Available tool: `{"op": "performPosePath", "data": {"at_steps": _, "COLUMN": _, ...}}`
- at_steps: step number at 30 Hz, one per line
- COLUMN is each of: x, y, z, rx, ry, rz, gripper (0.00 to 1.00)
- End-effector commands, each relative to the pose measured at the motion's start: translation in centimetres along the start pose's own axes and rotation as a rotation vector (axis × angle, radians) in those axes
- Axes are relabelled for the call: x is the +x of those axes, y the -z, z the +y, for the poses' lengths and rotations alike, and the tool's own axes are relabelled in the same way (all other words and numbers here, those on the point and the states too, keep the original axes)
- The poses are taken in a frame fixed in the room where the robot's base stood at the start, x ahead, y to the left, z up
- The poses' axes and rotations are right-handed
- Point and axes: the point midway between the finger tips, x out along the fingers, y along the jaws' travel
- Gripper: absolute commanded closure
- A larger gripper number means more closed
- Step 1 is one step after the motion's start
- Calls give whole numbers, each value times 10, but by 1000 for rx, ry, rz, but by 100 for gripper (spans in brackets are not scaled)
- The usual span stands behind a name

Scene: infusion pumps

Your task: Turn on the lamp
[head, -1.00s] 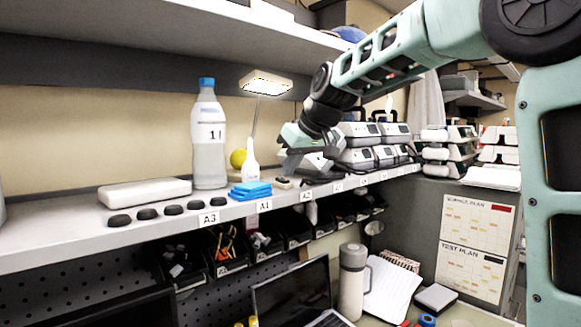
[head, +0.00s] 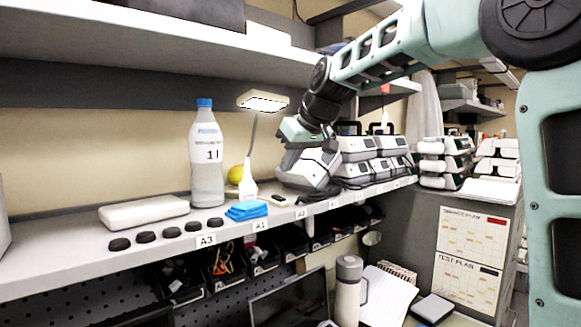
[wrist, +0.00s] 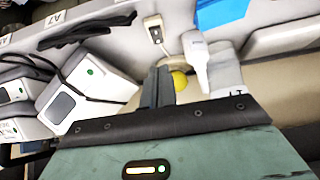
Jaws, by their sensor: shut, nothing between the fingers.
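The lamp (head: 262,101) stands at the back of the shelf, with a flat head on a thin stem. The underside of its head looks bright and pale. A small white switch box (head: 278,200) with a cable lies on the shelf; it also shows in the wrist view (wrist: 154,29), with a dark patch on its face. My gripper (head: 287,166) is shut and empty, pointing down above the shelf, a little above and to the right of the switch box. In the wrist view, its fingers (wrist: 159,84) are together, apart from the box.
A white spray bottle (head: 247,183), blue pads (head: 246,210) and a large bottle (head: 206,155) stand left of my gripper. Infusion pumps (head: 358,150) crowd close on the right. A yellow ball (head: 236,174) sits behind. An upper shelf (head: 150,45) overhangs.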

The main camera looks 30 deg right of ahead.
Motion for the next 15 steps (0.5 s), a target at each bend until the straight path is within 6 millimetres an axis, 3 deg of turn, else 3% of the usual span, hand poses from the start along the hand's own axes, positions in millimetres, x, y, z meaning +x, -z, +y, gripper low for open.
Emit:
{"op": "performPosePath", "data": {"at_steps": 9, "x": -55, "y": -18, "z": 0, "rx": 1, "ry": -3, "rz": 7, "gripper": 100}}
{"op": "performPosePath", "data": {"at_steps": 15, "x": -79, "y": -23, "z": 0, "rx": 1, "ry": -2, "rz": 5, "gripper": 100}}
